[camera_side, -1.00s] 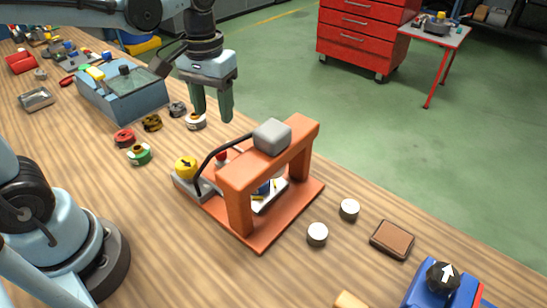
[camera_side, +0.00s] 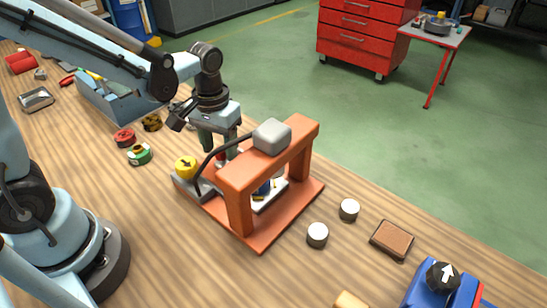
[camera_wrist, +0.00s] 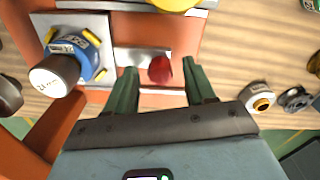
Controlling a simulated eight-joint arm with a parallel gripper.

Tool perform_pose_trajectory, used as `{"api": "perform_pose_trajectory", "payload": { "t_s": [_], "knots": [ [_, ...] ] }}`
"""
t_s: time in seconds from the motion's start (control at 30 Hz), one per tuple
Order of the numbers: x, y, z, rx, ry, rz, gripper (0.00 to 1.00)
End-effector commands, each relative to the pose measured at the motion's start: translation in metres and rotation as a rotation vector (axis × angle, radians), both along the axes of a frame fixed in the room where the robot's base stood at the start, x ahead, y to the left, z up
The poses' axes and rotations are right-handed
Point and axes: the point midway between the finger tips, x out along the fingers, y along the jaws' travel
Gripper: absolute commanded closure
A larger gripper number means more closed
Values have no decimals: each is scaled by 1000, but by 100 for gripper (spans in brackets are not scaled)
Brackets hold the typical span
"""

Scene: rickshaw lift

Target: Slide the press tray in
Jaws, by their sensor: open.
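The orange press (camera_side: 237,180) stands on the bench with a grey block on top of its arch. The press tray (camera_side: 270,197) is a pale metal plate, partly under the arch and partly hidden by it. In the wrist view the tray (camera_wrist: 45,22) carries a round blue part (camera_wrist: 86,52) between yellow clips. A metal strip runs from the tray to a red knob (camera_wrist: 160,69). My gripper (camera_side: 219,150) is low behind the press's left end, open. In the wrist view its fingers (camera_wrist: 160,74) stand either side of the red knob, with gaps visible on both sides.
A grey box with a yellow button (camera_side: 186,167) and a black cable stands at the press's left end. Two white-topped cylinders (camera_side: 318,234) and a brown pad (camera_side: 392,239) lie to the right. Red and green rolls (camera_side: 139,155) lie to the left.

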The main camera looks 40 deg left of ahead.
Motion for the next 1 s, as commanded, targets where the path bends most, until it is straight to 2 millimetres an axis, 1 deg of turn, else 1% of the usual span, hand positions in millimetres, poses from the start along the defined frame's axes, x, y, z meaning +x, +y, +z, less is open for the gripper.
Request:
{"api": "perform_pose_trajectory", "payload": {
  "t_s": [0.2,0.37,0.5,0.57,0.77,0.83,1.0],
  "knots": [
    [0,0,0,0,0,0,46],
    [0,0,0,0,0,0,70],
    [0,0,0,0,0,0,92],
    [0,0,0,0,0,0,100],
    [0,0,0,0,0,0,100],
    [0,-3,0,0,0,-2,100],
    [1,-27,0,0,1,-6,100]
  ]
}}
